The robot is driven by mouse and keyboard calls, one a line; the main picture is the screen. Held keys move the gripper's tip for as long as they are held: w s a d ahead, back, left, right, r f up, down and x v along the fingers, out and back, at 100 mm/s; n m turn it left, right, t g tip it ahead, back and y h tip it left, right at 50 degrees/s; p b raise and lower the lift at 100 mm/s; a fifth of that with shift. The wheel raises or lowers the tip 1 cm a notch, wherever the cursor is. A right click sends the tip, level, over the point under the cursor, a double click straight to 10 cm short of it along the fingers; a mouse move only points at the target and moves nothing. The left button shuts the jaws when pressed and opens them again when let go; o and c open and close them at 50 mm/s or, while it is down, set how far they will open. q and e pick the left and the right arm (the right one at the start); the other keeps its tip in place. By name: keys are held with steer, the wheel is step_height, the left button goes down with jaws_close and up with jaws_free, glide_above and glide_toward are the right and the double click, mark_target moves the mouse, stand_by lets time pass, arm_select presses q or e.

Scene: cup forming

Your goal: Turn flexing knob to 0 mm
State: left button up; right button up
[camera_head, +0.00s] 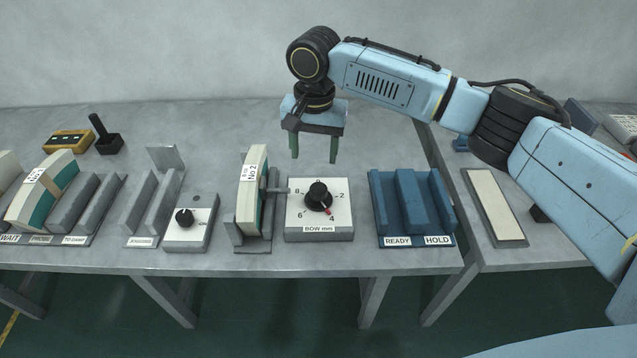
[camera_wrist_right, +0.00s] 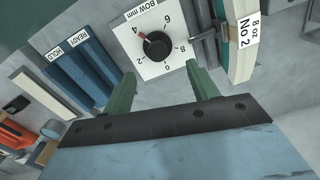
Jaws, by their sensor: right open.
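The flexing knob (camera_head: 318,195) is a black round knob on a white-topped box labelled BOW mm (camera_head: 319,231). Its dial carries the marks 0, 2, 4, 6 and 8, and its red pointer sits close to the 4. The knob also shows in the right wrist view (camera_wrist_right: 158,46), with the red tip near the 4. My right gripper (camera_head: 315,158) is open and empty, fingers pointing down, above and behind the box. Its fingertips (camera_wrist_right: 160,78) are apart from the knob. My left gripper is not in view.
A holder with a striped block marked No 2 (camera_head: 252,185) stands just left of the box. A blue READY/HOLD rack (camera_head: 388,215) stands to its right. A smaller white knob box (camera_head: 198,232) is farther left. The bench behind the box is clear.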

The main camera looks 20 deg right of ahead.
mark_target(318, 188)
steer(key=shift+m, duration=0.4)
steer(key=f, duration=0.4)
steer(key=f+b, duration=0.1)
steer(key=f, duration=0.2)
steer(key=w+d+f, duration=0.1)
steer(key=f, duration=0.3)
steer(key=shift+d+f+b, duration=0.1)
steer(key=shift+f+b, duration=0.25)
steer(key=c, duration=1)
